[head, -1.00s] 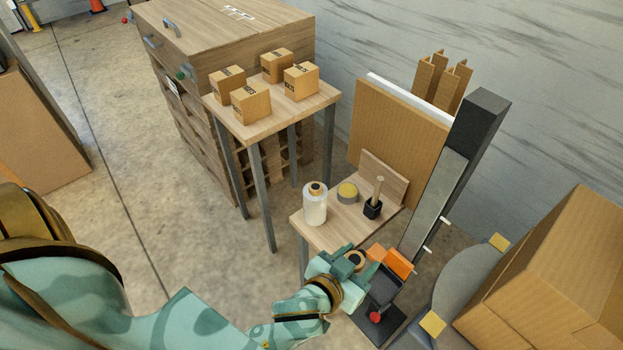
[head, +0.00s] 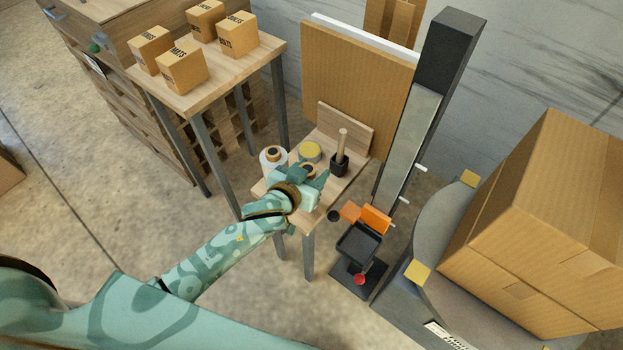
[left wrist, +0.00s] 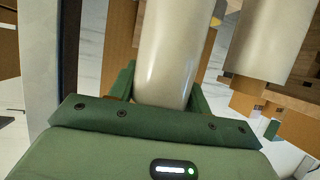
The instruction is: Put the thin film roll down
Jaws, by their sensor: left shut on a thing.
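The held film roll is pale and smooth, and it fills the middle of the left wrist view (left wrist: 168,50). My left gripper (head: 309,176) is shut around it over the front part of the small wooden table (head: 343,187). In the head view only the top of this roll (head: 308,169) shows between the fingers; the gripper hides its lower end, so I cannot tell whether it touches the table. A second, white film roll (head: 272,157) stands upright on the table just left of the gripper. It also shows at the right of the left wrist view (left wrist: 270,42). My right gripper is not in view.
A yellow tape roll (head: 310,151) and a black holder with a wooden handle (head: 340,163) stand behind the gripper. The wrapping machine's black mast (head: 446,65) and orange-topped carriage (head: 362,232) are to the right. A big carton (head: 545,230) sits on the turntable.

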